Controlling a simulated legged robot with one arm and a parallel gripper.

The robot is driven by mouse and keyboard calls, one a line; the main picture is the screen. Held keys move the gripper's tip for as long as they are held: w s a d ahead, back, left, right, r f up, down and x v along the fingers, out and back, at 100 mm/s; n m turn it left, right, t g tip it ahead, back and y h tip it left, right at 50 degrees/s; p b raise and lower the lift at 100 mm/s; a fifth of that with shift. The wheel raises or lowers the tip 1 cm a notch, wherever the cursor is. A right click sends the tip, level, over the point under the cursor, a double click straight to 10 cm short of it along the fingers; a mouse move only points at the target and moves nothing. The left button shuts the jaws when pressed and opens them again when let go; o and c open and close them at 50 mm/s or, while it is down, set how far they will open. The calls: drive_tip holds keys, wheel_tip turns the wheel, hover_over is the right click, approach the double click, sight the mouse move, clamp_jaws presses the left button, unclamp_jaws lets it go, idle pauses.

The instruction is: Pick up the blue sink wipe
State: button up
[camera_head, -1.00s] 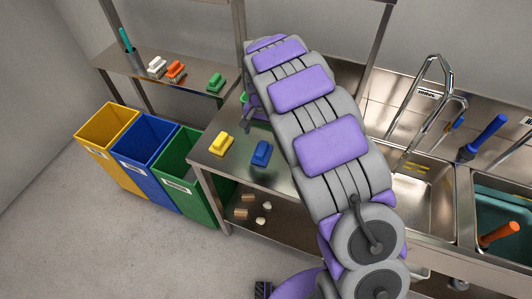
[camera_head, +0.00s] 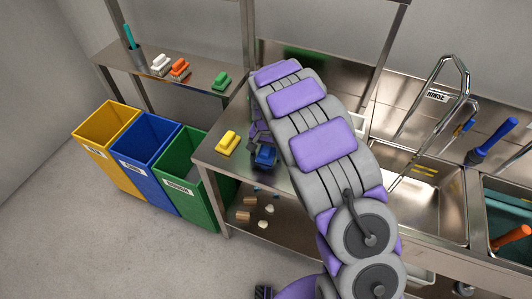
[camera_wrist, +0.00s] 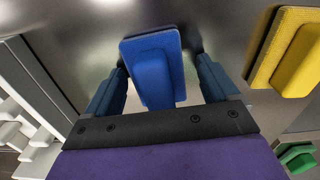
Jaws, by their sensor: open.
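The blue sink wipe (camera_head: 265,157) lies on the steel counter (camera_head: 232,174), right of the yellow wipe. In the wrist view the blue sink wipe (camera_wrist: 153,68) sits between the two fingers of my gripper (camera_wrist: 158,88). The fingers are open, one on each side of it, with visible gaps. In the head view my gripper is at the wipe, mostly hidden behind my arm and the wipe.
A yellow wipe (camera_head: 227,143) lies close by on the counter, also in the wrist view (camera_wrist: 290,52). Bins stand left of the counter; sinks (camera_head: 428,185) are right.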

drive_tip(key=shift+d, duration=0.1)
drive_tip(key=shift+c, duration=1.1)
drive_tip(key=shift+d+r, duration=0.1)
drive_tip(key=shift+d, duration=1)
drive_tip(key=c, duration=0.8)
drive_tip(key=shift+a, duration=0.35)
drive_tip(key=shift+c, duration=0.5)
drive_tip(key=shift+a, duration=0.5)
drive_tip(key=shift+d, duration=0.2)
wheel_tip(320, 180, up, 10)
drive_tip(key=shift+f+p, duration=0.1)
drive_tip(key=shift+p, duration=1.1)
drive_tip(key=shift+d, duration=0.15)
drive_tip(key=shift+d, duration=0.1)
